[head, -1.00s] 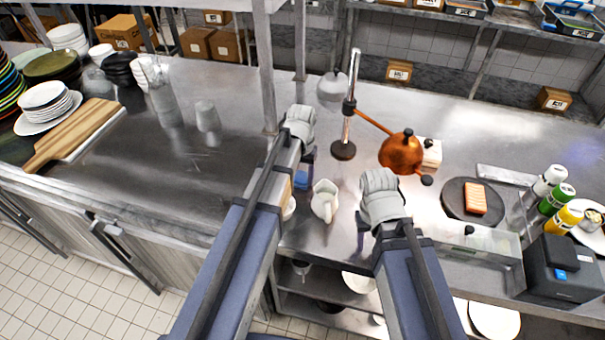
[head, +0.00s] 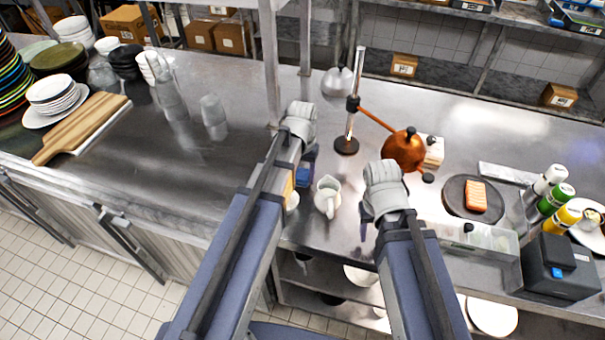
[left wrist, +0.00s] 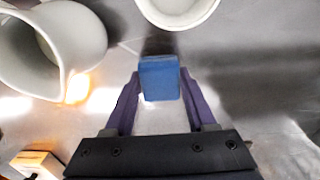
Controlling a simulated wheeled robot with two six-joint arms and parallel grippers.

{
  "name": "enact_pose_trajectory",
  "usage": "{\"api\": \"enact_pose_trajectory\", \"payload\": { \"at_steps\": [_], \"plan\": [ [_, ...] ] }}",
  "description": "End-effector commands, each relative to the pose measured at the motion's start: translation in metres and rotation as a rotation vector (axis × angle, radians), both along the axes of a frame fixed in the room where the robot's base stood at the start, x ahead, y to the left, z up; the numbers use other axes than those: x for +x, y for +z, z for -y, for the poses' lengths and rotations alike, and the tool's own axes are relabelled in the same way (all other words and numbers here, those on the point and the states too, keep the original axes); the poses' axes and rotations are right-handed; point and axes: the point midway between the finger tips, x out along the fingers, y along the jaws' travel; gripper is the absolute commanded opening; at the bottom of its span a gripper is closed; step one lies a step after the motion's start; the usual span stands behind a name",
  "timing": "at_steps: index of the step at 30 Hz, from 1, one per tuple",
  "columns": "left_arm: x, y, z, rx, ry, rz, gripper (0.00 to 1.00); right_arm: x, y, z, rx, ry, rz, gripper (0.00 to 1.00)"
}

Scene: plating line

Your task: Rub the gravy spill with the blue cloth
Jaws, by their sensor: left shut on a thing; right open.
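The blue cloth (left wrist: 160,78) looks like a small folded block in the left wrist view. It sits between the purple fingers of my left gripper (left wrist: 158,92), which is shut on it. In the head view the cloth (head: 304,176) shows as a bit of blue beside my left wrist, left of a white jug. I cannot make out the gravy spill clearly; a dark patch (left wrist: 160,43) lies just beyond the cloth and may be shadow. I cannot tell whether the cloth touches the steel. My right gripper (head: 366,222) is open, right of the jug.
The white jug (head: 328,198) stands close to my left gripper, and a white bowl or cup (left wrist: 178,8) is close beyond the cloth. Steel beyond my grippers is mostly clear.

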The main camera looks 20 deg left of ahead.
Motion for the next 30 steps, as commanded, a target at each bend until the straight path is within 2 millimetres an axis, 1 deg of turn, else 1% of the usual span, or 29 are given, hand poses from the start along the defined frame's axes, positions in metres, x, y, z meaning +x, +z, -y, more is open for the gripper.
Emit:
{"api": "enact_pose_trajectory", "payload": {
  "at_steps": [1,10,13,23,26,30],
  "plan": [
    [0.000,0.011,0.000,0.000,0.000,0.000,0.04,0.000,0.011,0.000,0.000,0.000,0.000,0.50],
    [0.000,0.039,0.000,0.000,0.000,0.000,0.04,0.000,0.039,0.000,0.000,0.000,0.000,0.50],
    [0.000,0.042,0.000,0.000,0.000,0.000,0.04,0.000,0.042,0.000,0.000,0.000,0.000,0.50],
    [0.000,0.041,0.000,0.000,0.000,0.000,0.04,0.000,0.041,0.000,0.000,0.000,0.000,0.50],
    [0.000,0.047,0.000,0.000,0.000,0.000,0.04,0.000,0.047,0.000,0.000,0.000,0.000,0.50],
    [0.000,0.060,0.000,0.000,0.000,0.000,0.04,0.000,0.060,0.000,0.000,0.000,0.000,0.50]
  ]
}}
